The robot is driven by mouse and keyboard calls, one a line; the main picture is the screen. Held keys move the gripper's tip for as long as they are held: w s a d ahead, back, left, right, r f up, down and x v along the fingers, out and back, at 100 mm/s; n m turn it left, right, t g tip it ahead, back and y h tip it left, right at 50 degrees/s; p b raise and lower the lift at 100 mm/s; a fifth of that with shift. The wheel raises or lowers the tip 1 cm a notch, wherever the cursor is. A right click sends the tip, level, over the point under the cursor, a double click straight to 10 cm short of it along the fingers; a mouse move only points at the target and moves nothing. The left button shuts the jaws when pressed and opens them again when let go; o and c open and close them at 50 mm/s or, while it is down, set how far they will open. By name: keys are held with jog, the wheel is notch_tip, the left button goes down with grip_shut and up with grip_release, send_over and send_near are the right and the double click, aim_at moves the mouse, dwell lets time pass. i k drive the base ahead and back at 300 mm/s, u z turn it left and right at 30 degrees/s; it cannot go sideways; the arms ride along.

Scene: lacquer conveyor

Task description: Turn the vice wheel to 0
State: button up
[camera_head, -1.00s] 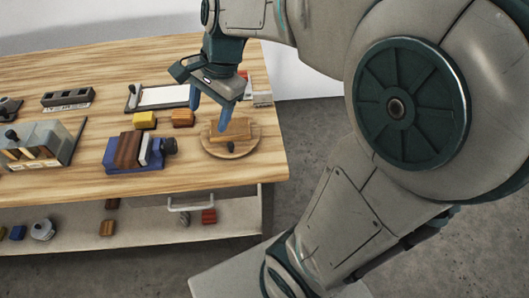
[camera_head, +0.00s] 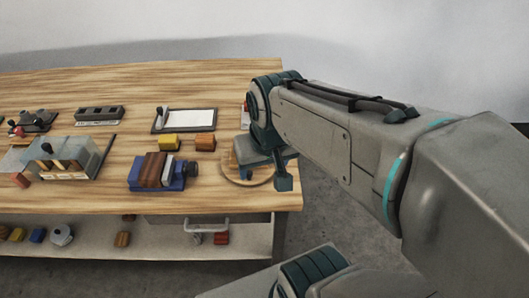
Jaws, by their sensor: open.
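The vice (camera_head: 143,184) is a blue block on the wooden table, with a brown wood piece (camera_head: 154,168) and a pale plate (camera_head: 168,171) upright in it. Its dark wheel (camera_head: 192,168) is on the right side; no number can be read on it. My gripper (camera_head: 266,175) is to the right of the wheel, over the round wooden board, and apart from the vice. Its fingers are mostly hidden behind its own body and my arm.
The round wooden board (camera_head: 234,177) lies at the table's right end. Yellow (camera_head: 169,141) and orange (camera_head: 205,142) blocks sit behind the vice. A glass-sided box (camera_head: 58,158) stands left. A shelf (camera_head: 180,241) below holds several small items.

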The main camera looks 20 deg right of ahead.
aim_at(193, 170)
jog(key=z, duration=0.05)
jog(key=k, duration=0.7)
jog(key=z, duration=0.6)
jog(key=i, duration=0.8)
jog(key=u, duration=1.5)
